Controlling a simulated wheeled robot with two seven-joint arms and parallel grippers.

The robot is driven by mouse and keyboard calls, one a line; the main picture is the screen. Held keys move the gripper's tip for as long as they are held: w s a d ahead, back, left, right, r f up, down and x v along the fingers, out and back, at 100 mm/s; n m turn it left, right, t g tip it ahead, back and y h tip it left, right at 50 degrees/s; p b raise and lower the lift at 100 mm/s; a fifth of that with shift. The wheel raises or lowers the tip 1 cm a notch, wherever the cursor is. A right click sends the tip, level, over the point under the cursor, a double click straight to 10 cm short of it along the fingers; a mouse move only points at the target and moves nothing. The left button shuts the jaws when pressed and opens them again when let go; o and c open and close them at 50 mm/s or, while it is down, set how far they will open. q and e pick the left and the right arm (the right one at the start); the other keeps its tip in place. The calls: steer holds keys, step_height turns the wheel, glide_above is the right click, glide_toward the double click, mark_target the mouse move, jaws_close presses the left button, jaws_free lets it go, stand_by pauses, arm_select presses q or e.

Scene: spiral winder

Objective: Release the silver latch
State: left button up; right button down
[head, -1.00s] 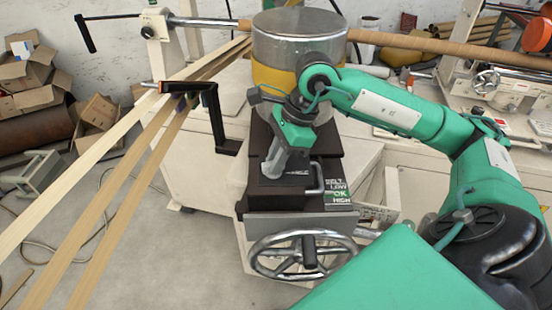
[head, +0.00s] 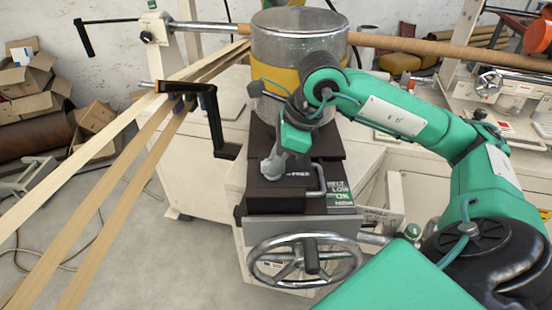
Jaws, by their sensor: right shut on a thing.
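A small silver-grey piece, which I take for the silver latch (head: 271,168), stands on top of the dark box (head: 277,201) below the metal drum. A black plate beside it carries lettering that seems to end in "FREE". My right gripper (head: 276,160) reaches down from the upper right and is shut on this piece, whose upper part the fingers hide. At this size I cannot tell exactly where the fingers end and the latch begins. A silver bar handle (head: 320,179) sits just right of it, apart from the gripper. My left gripper is out of view.
A silver handwheel (head: 268,245) is at the box's front. The silver and yellow drum (head: 299,38) stands close behind my right wrist. A black crank (head: 214,122) sticks out left of the box. Pale strips (head: 100,145) run down to the left. Floor at the lower left is mostly clear.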

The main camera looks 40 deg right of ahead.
steer(key=c, duration=1.4)
jaws_free()
steer(key=v, duration=1.4)
steer(key=shift+f, duration=0.1)
